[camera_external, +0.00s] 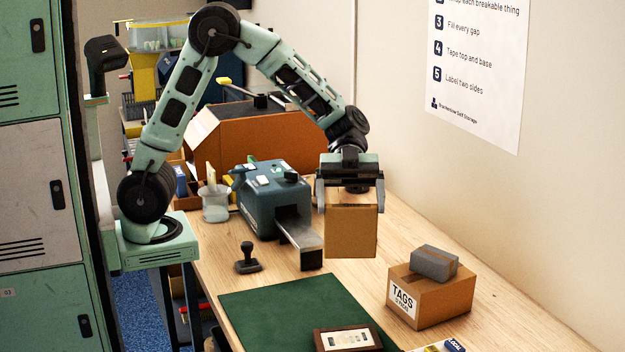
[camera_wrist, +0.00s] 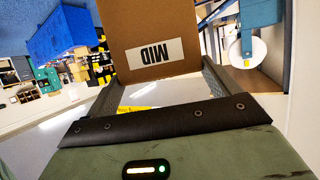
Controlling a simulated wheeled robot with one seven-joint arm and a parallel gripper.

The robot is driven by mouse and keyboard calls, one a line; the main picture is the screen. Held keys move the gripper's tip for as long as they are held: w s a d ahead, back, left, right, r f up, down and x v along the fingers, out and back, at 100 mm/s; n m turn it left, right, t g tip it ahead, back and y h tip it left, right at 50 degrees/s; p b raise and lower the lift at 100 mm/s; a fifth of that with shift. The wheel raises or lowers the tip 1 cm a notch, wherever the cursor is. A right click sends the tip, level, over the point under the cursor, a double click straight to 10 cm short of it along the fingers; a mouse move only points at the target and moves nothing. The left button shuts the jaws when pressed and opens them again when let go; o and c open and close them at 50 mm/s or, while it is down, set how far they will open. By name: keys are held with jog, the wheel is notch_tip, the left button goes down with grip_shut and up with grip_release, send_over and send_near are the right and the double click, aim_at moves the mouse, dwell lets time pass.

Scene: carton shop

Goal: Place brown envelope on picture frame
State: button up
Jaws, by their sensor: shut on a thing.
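My gripper (camera_external: 350,204) is shut on a brown cardboard piece (camera_external: 350,235), one finger at each side. It hangs upright above the table and looks more like a small box than a flat envelope. In the wrist view the brown piece (camera_wrist: 160,22) bears a white label reading MID. No other brown envelope is clear in either view. The picture frame (camera_external: 321,342), dark brown with a pale picture, lies on the green mat at the bottom edge, partly cut off. The held piece is apart from it, farther back on the table.
A carton marked TAGS (camera_external: 440,301) stands on the right with a grey parcel (camera_external: 433,263) on top. A blue-grey tape machine (camera_external: 268,200) stands behind left, with a stamp (camera_external: 247,262) in front. The green mat (camera_external: 270,315) is mostly clear. A wall rises at right.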

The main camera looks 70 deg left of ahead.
notch_tip(320, 180, down, 20)
jog(key=p, duration=0.1)
jog(key=shift+w+r, duration=0.15)
jog(key=shift+r, duration=0.05)
jog(key=shift+a+f, duration=0.1)
dwell(0.3)
jog(key=o, duration=1)
jog(key=shift+o, duration=0.3)
